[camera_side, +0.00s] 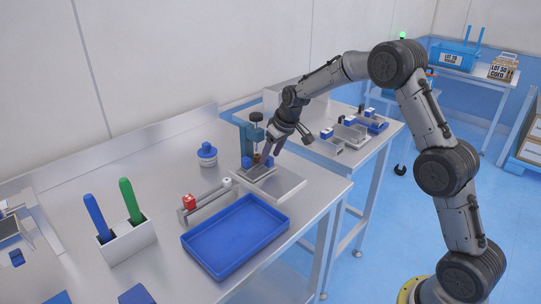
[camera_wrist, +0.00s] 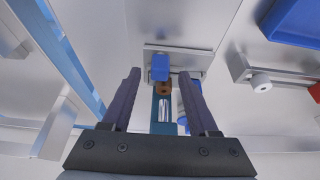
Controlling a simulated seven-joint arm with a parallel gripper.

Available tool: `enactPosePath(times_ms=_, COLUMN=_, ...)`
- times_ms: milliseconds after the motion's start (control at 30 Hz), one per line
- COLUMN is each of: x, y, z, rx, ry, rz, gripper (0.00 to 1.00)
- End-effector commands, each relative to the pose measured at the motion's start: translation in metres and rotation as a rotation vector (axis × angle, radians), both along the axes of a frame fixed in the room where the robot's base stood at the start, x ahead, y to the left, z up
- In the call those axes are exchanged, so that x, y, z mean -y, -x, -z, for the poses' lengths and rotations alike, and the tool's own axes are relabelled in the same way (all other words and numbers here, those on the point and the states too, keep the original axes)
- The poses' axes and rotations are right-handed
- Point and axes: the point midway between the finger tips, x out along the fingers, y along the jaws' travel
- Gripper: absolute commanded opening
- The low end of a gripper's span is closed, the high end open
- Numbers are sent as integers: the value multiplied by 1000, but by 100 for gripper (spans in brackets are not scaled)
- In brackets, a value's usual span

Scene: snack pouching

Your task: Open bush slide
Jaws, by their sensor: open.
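The bush fixture, a blue upright stand (camera_side: 246,136) with a dark knob on top, stands on a metal plate on the bench. A small brown bush-like ring (camera_side: 257,157) shows low on it, and in the wrist view the ring (camera_wrist: 163,88) lies just behind a small blue block (camera_wrist: 160,67). I cannot tell for sure which part is the slide. My gripper (camera_side: 270,151) is beside the stand, pointing down, close to the plate. In the wrist view its open fingers (camera_wrist: 158,76) appear on either side of the blue block and ring, with gaps; contact cannot be told.
A blue tray (camera_side: 236,238) lies in front, with a metal rail fixture holding a red block (camera_side: 189,202) behind it. A blue-capped jar (camera_side: 207,152) stands left of the stand. A white holder (camera_side: 128,243) carries blue and green handles. A second table (camera_side: 346,162) is behind.

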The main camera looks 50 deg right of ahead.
Motion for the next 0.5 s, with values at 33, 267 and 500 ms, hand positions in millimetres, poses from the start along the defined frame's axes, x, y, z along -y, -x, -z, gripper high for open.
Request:
enactPosePath(times_ms=33, x=0, y=-2, z=4, rx=-1, ry=0, rz=0, gripper=60)
enactPosePath(times_ms=267, x=0, y=-4, z=9, rx=0, ry=0, rz=-1, gripper=60)
enactPosePath(times_ms=500, x=0, y=-4, z=8, rx=1, ry=0, rz=-1, gripper=46)
